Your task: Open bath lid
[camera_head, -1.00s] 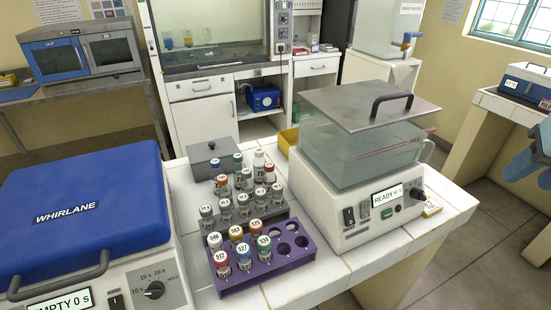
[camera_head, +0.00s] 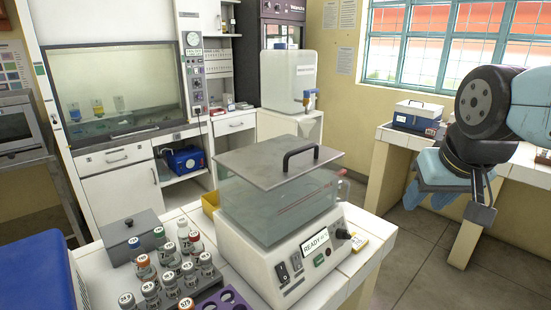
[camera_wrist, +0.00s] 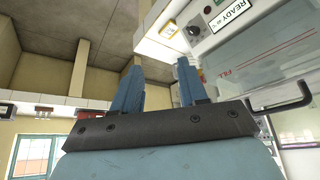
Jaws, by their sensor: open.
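The bath (camera_head: 290,225) stands on the tiled bench in the head view, a clear tank on a white base with a display reading READY. Its flat grey lid (camera_head: 262,160) lies on top, closed, with a dark bar handle (camera_head: 300,158) near its right side. My gripper (camera_head: 482,205) is to the right of the bath, apart from it, over the floor. In the wrist view my gripper (camera_wrist: 158,85) has its two blue fingers spread with nothing between them. The bath's tank (camera_wrist: 255,65) and the handle (camera_wrist: 290,102) show at the right there.
Several capped vials (camera_head: 172,258) stand in racks left of the bath, by a grey lidded box (camera_head: 132,230). A yellow tray (camera_head: 210,202) sits behind the bath. A blue centrifuge lid (camera_head: 38,272) is at far left. A side bench (camera_head: 385,135) stands behind my arm.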

